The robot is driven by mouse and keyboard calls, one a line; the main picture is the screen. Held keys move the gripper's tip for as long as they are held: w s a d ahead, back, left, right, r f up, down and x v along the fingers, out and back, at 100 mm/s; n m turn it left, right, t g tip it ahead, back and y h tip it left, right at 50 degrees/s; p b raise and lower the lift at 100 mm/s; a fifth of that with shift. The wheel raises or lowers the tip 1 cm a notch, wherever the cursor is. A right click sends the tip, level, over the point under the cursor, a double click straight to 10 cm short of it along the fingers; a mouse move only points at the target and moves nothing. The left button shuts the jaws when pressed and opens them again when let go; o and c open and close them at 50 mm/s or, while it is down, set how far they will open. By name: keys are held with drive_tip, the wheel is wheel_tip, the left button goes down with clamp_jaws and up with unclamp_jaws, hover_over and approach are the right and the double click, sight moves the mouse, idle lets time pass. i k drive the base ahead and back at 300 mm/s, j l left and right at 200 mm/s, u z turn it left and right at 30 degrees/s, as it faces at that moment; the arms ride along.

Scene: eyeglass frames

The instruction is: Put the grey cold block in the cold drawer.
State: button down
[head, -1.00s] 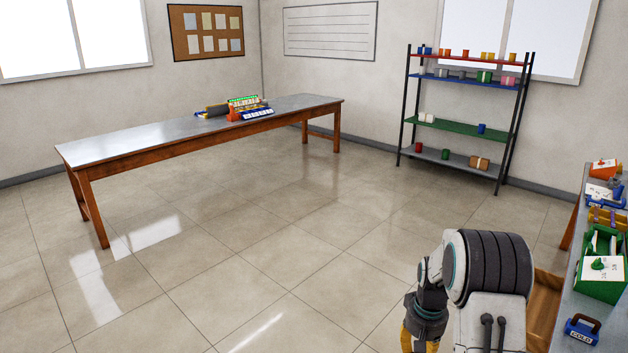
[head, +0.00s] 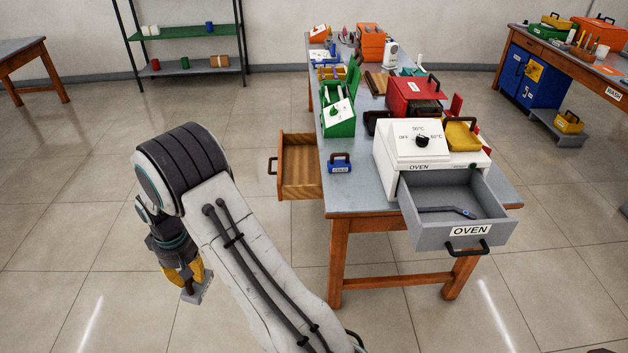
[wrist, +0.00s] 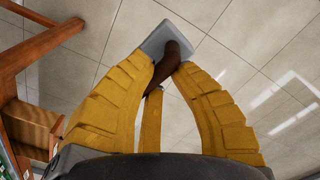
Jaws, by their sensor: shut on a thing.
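My gripper (head: 187,280) hangs low at the left in the head view, over the floor and left of the workbench. Its yellow fingers, also in the wrist view (wrist: 167,75), are shut on the brown handle of the grey cold block (wrist: 160,36). The block shows in the head view (head: 199,290) below the fingertips, clear of the floor and tilted. An open wooden drawer (head: 300,168) sticks out from the bench's left side, beyond my gripper. I see no label on it. A blue handled piece (head: 340,168) marked COLD stands on the bench beside it.
The workbench (head: 365,192) has wooden legs. A white oven (head: 440,155) stands on it with its grey drawer (head: 445,226) pulled out, holding a dark tool. A green box (head: 338,122) and red box (head: 412,96) stand further back. Open floor surrounds my arm.

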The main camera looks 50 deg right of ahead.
sight(307, 171)
drive_tip(key=z, duration=2.25)
